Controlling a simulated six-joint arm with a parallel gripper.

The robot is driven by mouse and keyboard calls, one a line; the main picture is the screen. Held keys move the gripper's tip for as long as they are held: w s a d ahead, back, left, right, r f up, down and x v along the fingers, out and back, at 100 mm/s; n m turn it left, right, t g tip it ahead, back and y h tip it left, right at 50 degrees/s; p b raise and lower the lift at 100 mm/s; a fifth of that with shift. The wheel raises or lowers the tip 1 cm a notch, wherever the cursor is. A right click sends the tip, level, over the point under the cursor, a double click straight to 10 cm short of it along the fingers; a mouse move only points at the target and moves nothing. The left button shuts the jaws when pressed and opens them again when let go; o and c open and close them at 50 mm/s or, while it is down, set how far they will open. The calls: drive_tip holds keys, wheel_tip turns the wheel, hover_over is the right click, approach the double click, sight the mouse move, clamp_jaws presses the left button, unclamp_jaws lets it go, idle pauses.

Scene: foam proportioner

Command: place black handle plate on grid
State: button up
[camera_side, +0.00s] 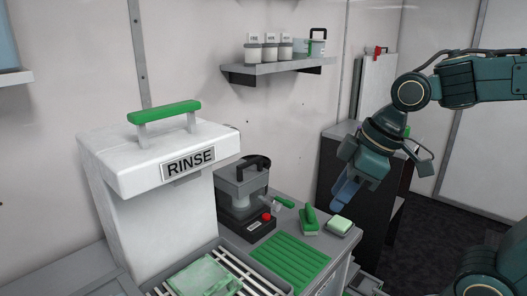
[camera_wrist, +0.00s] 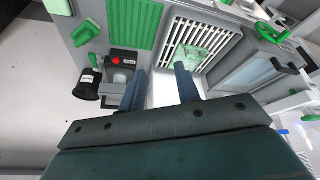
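A grey block-shaped unit (camera_side: 242,190) has a black handle (camera_side: 253,166) on its flat grey top; I take this top to be the black handle plate. A white slatted grid (camera_side: 262,286) lies at the front, with a pale green translucent block (camera_side: 205,277) on it. The grid (camera_wrist: 179,42) also shows in the wrist view, with the block (camera_wrist: 193,57) on it. My gripper (camera_side: 344,199) hangs in the air right of the counter, apart from everything. In the wrist view my gripper (camera_wrist: 161,82) has its blue fingers spread with nothing held between them.
A tall white RINSE unit (camera_side: 150,170) with a green handle stands left. A green ridged mat (camera_side: 278,262), a green-handled brush (camera_side: 309,221), a sponge (camera_side: 339,226) and a red-button box (camera_side: 262,228) are on the counter. A shelf (camera_side: 275,68) with jars hangs behind.

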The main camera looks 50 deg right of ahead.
drive_tip(key=s+d+m+t+h, duration=0.1)
drive_tip(key=s+d+m, duration=0.3)
drive_tip(key=s, duration=0.3)
drive_tip(key=shift+s+m, duration=0.2)
drive_tip(key=shift+m, duration=0.5)
